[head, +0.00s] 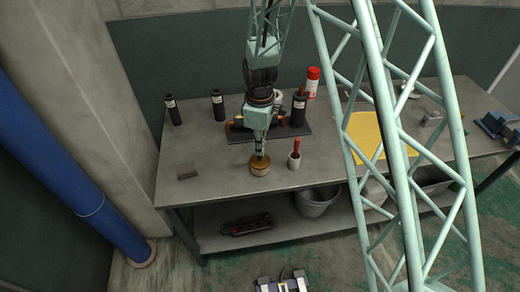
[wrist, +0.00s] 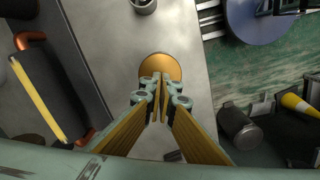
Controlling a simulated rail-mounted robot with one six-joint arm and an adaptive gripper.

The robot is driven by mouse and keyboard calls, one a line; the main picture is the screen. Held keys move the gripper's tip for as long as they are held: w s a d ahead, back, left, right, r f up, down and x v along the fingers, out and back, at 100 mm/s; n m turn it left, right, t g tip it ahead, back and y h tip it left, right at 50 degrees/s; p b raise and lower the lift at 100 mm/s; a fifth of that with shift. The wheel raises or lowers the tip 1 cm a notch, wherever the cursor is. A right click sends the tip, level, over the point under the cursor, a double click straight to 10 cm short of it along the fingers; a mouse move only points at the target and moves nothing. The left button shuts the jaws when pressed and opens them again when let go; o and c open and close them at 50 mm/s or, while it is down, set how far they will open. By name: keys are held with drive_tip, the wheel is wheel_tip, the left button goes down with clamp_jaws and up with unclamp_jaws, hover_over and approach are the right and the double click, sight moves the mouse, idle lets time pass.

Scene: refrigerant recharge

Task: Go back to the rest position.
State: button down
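My gripper (head: 261,153) hangs at the end of the arm over the front of the workbench (head: 222,172). It points down at a round brass-coloured piece (head: 260,167) standing near the bench's front edge. In the wrist view the fingers of my gripper (wrist: 160,82) come together with only a thin gap between them. Their tips overlap the near part of the round brass piece (wrist: 159,65), which is wider than the closed fingers. I cannot tell whether the tips touch it or are just above it, and I see nothing between them.
A white cup (head: 294,161) with a red-handled thing stands just right of the gripper. Behind are a dark tray (head: 292,131), black bottles (head: 218,106) and a red can (head: 312,82). A yellow mat (head: 366,132) lies right, behind my lattice structure.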

drive_tip(key=shift+f+b, duration=0.4)
drive_tip(key=shift+f, duration=0.2)
drive_tip(key=shift+r, duration=0.15)
idle(0.4)
drive_tip(key=shift+r+p, duration=1.25)
drive_tip(key=shift+r, duration=2.15)
